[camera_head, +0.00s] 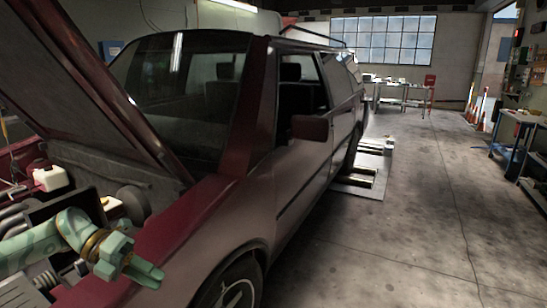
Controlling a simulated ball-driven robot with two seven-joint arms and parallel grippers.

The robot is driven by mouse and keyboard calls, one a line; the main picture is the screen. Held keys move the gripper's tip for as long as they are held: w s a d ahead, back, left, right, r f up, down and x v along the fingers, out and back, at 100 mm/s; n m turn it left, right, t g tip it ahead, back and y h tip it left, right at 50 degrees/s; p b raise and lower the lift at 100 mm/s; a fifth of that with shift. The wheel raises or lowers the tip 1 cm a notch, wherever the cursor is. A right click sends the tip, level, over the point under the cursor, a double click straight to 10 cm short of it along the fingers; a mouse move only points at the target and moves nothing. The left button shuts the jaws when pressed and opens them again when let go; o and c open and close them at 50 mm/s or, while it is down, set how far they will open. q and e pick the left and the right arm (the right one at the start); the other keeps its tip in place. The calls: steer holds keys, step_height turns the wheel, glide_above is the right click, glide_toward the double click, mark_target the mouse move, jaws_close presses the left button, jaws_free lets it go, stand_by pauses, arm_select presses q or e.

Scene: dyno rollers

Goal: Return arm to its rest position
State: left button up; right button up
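My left arm comes in from the lower left, over the open engine bay of a dark red car (185,235). My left gripper (147,272) is pale green and points right, in front of the car's front fender. Nothing shows between its fingers, which appear close together, but the gap is too small to judge. Whether it touches the fender cannot be told. My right arm and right gripper are out of view.
The raised hood (75,75) slants over the engine bay at upper left. Engine parts, with a white reservoir (50,178), surround my arm. Concrete floor (400,230) is clear right of the car. Workbenches (403,92) stand at the back and a shelf (515,140) at right.

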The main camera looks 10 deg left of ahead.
arm_select(q)
steer(key=w+d+f+n+t, duration=0.2)
steer(key=f+n+t, duration=0.1)
steer(key=f, duration=0.2)
steer(key=w+d+f+n+t+h, duration=0.1)
steer(key=w+d+f+n+t, duration=0.1)
steer(key=d+f+n, duration=0.3)
steer(key=w+f+n+t, duration=0.2)
steer(key=f+t, duration=0.1)
steer(key=f, duration=0.3)
steer(key=s+a+f+n+t+y, duration=0.1)
steer(key=s+f+n+y, duration=0.45)
steer(key=f, duration=0.55)
steer(key=s+a+f+n+t+y, duration=0.2)
steer(key=s+f+n, duration=0.5)
steer(key=f, duration=0.4)
steer(key=s+f+n+g+y, duration=0.2)
steer(key=s+f+n, duration=0.2)
steer(key=s+f, duration=0.45)
steer(key=s+f+n+g+y, duration=0.2)
steer(key=s+f+n+g, duration=0.3)
steer(key=s, duration=0.7)
steer(key=s+d+f+n+g, duration=0.1)
steer(key=s+f+g, duration=0.1)
steer(key=s, duration=1)
steer(key=s+d+f+n+g+y, duration=0.1)
steer(key=s+d+f+n+g, duration=0.1)
steer(key=s, duration=1.1)
steer(key=shift+s+f, duration=0.15)
steer(key=shift+f, duration=0.1)
